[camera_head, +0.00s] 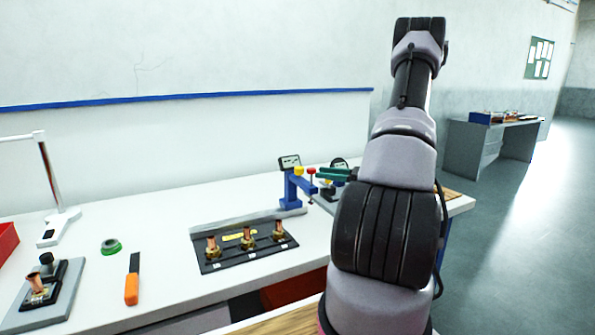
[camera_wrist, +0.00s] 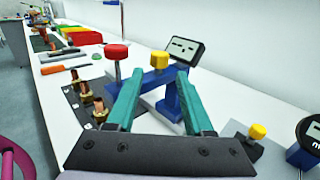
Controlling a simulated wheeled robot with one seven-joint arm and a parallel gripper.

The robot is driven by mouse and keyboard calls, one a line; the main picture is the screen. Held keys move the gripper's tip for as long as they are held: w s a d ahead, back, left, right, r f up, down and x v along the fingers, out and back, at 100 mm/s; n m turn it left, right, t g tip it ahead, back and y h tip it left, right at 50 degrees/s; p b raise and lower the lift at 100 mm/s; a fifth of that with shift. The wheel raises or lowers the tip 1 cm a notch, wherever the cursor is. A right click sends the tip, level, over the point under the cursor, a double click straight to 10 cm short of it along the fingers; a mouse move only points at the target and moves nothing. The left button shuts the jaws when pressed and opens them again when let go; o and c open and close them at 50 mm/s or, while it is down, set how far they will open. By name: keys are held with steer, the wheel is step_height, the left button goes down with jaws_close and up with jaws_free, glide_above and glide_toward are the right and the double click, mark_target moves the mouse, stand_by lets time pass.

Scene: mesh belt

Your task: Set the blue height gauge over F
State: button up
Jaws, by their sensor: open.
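The blue height gauge (camera_head: 293,187) stands upright on the bench, right of the black fitting plate (camera_head: 215,265). It has a tilted display, a yellow knob and a red knob. My gripper (camera_head: 320,173) is open, with teal fingers reaching to the gauge's right side at knob height. In the wrist view the gauge (camera_wrist: 172,98) shows between the fingers of my gripper (camera_wrist: 160,72), with the yellow knob between the tips and the red knob left of them. I cannot tell whether the fingers touch it. The plate bears copper fittings (camera_head: 246,240); its labels are too small to read.
A second gauge with a round dial (camera_wrist: 310,132) stands close on the right in the wrist view. An orange-handled tool (camera_head: 132,288), a green ring (camera_head: 111,247) and a grey fixture (camera_head: 48,305) lie left of the plate.

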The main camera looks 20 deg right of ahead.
mark_target(299, 170)
steer(key=x, duration=0.9)
jaws_close()
stand_by(1.2)
